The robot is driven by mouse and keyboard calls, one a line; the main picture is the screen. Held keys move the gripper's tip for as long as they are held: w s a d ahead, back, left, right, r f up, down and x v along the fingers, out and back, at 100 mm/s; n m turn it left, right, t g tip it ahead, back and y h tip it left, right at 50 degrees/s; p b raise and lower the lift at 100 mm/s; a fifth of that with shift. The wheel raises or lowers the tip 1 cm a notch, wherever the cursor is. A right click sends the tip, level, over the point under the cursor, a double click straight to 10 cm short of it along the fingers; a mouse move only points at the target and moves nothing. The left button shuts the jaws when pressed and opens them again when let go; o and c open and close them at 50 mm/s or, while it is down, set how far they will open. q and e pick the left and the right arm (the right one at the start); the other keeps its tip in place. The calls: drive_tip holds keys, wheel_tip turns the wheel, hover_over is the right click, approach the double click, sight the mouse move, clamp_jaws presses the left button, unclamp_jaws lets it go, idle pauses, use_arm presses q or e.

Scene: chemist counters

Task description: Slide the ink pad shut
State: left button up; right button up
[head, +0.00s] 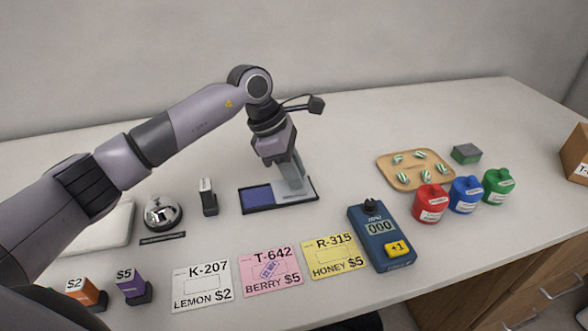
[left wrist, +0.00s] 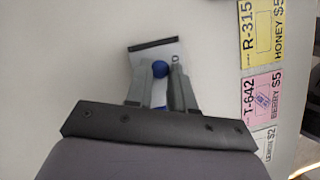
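The ink pad is a flat dark tray (head: 245,209) with its blue inking surface (head: 258,196) bare on the left. Its pale grey lid (head: 297,196) sits over the right part, and the lid also shows in the left wrist view (left wrist: 168,53). A round blue knob (left wrist: 160,69) stands on the lid. My left gripper (head: 291,187) points down at the lid. In the left wrist view, its fingers (left wrist: 160,72) flank the knob closely and appear shut on it. The head view hides the knob behind the fingers. My right gripper is not in view.
A black stamp (head: 208,198) and a bell (head: 163,213) stand left of the pad. Price cards (head: 271,270) lie in front, and a blue counter (head: 381,236) stands front right. A wooden candy board (head: 414,181) and coloured jars (head: 431,204) are farther right. The counter behind is clear.

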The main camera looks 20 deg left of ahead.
use_arm(q)
clamp_jaws()
drive_tip(key=shift+s+a+b, duration=0.2)
drive_tip(key=shift+s+a, duration=0.45)
drive_tip(key=shift+a, duration=0.35)
drive_tip(key=shift+s+a+b, duration=0.15)
drive_tip(key=shift+s+a, duration=0.5)
drive_tip(key=shift+a, duration=0.35)
drive_tip(key=shift+s+a+b, duration=0.2)
drive_tip(key=shift+s+a, duration=0.45)
drive_tip(key=shift+a, duration=0.35)
drive_tip(key=o, duration=0.7)
unclamp_jaws()
drive_tip(key=shift+s+a, duration=0.1)
drive_tip(key=shift+o, duration=0.2)
drive_tip(key=v, duration=0.7)
drive_tip(key=shift+r, duration=0.15)
drive_tip(key=shift+s, duration=0.1)
